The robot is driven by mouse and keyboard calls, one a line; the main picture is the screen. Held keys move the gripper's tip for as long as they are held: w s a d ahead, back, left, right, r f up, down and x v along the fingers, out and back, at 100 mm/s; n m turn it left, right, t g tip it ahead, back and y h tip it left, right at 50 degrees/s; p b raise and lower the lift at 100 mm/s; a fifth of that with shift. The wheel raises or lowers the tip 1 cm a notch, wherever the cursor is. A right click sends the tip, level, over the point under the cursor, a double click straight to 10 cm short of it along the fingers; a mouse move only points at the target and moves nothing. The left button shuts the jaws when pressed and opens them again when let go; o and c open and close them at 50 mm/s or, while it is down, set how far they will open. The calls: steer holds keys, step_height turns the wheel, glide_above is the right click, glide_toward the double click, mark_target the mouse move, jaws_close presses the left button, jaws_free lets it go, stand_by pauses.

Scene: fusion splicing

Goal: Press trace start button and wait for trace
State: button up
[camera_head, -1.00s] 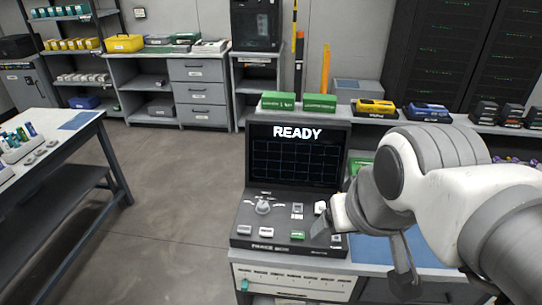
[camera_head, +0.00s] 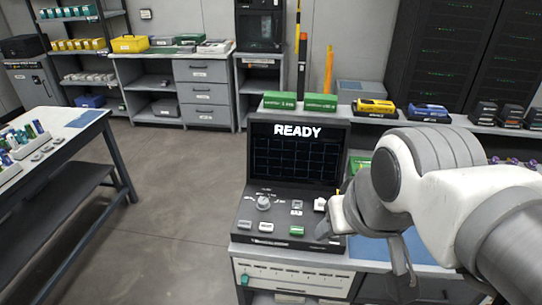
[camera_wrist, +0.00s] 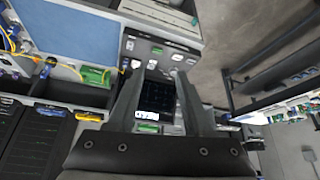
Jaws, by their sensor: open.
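The black trace unit (camera_head: 244,200) stands on a bench, with its upright screen (camera_head: 296,160) showing READY over an empty grid. Its sloped panel has a round knob (camera_head: 263,203), white keys and one green button (camera_head: 297,231) near the front edge. My gripper (camera_head: 362,246) is at the right edge of the panel, fingers apart and empty. In the wrist view the gripper (camera_wrist: 163,80) is open, with the unit's screen (camera_wrist: 160,98) showing between the fingers and the green button (camera_wrist: 157,50) beyond. I cannot tell whether a finger touches the panel.
Green boxes (camera_head: 300,101), a yellow device (camera_head: 374,106) and a blue device (camera_head: 428,112) lie on the ledge behind the unit. A blue mat (camera_head: 412,248) lies right of it. A side table (camera_head: 85,124) stands at the left, with clear floor between.

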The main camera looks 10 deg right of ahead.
jaws_close()
stand_by(1.4)
